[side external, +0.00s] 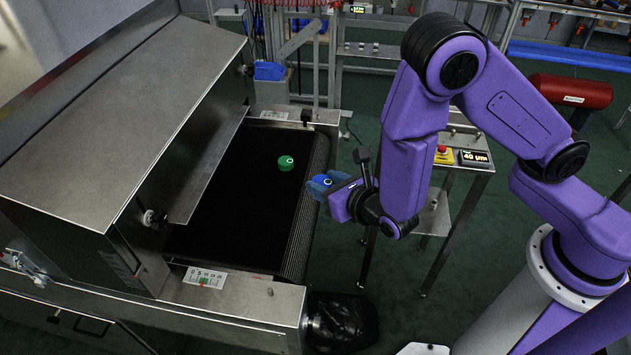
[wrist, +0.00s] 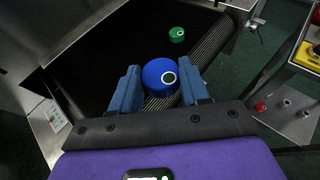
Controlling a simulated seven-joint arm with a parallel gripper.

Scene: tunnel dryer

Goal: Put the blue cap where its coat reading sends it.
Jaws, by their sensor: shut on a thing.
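The blue cap (wrist: 158,76) is between the two blue fingers of my gripper (wrist: 160,92) in the wrist view, and the fingers are shut on it. A light ring mark shows on its top. In the side view my gripper (side external: 330,184) holds the blue cap (side external: 323,180) at the right edge of the dryer's black belt (side external: 235,210). A green cap (side external: 286,163) with a similar ring lies on the belt, and it also shows in the wrist view (wrist: 177,34). A small lit display (side external: 474,157) stands on a stand at the right; I cannot read it surely.
The metal dryer hood (side external: 110,90) covers the belt's left side. A black bag-lined bin (side external: 342,318) stands below the belt's near right corner. A printed scale label (side external: 204,278) is on the near frame. A metal stand (side external: 455,190) with a yellow-and-red button box (side external: 444,155) stands right.

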